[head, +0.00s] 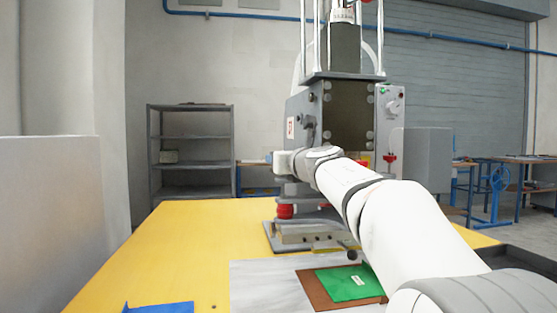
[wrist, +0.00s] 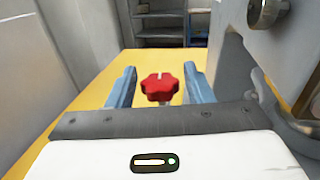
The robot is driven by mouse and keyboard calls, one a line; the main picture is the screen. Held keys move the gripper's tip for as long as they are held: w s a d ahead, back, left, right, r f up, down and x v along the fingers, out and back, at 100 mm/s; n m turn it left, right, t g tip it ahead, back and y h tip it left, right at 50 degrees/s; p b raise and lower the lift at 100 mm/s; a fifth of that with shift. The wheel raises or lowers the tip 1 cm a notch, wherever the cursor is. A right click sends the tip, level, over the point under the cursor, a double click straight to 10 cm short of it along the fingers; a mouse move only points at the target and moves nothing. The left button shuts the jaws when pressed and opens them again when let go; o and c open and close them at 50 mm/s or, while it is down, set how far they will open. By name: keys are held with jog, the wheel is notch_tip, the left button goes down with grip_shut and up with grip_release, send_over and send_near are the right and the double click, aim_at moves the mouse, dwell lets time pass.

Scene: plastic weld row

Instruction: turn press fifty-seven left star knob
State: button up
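The red star knob (wrist: 160,86) shows in the wrist view, centred between the two blue-grey fingers of my gripper (wrist: 159,78). The fingers are apart, with a gap on each side of the knob, and neither visibly touches it. How deep the knob sits between them is hard to tell. In the head view my gripper is at the left front of the press (head: 350,112), and its fingers are not clear there. A red round part (head: 285,211) shows just below my wrist, at the press's left base; it seems to be the same knob.
The yellow table (head: 170,250) carries a green sheet (head: 350,283) on a brown one, and a blue piece (head: 158,307) at the front. A metal fixture (head: 305,236) sits at the press foot. A grey shelf (head: 190,150) stands behind. The table's left side is clear.

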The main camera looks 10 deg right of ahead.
jog(key=shift+o, duration=0.4)
jog(key=shift+s, duration=0.15)
jog(key=s+d, duration=0.1)
jog(key=s, duration=0.6)
jog(key=shift+s+d, duration=0.25)
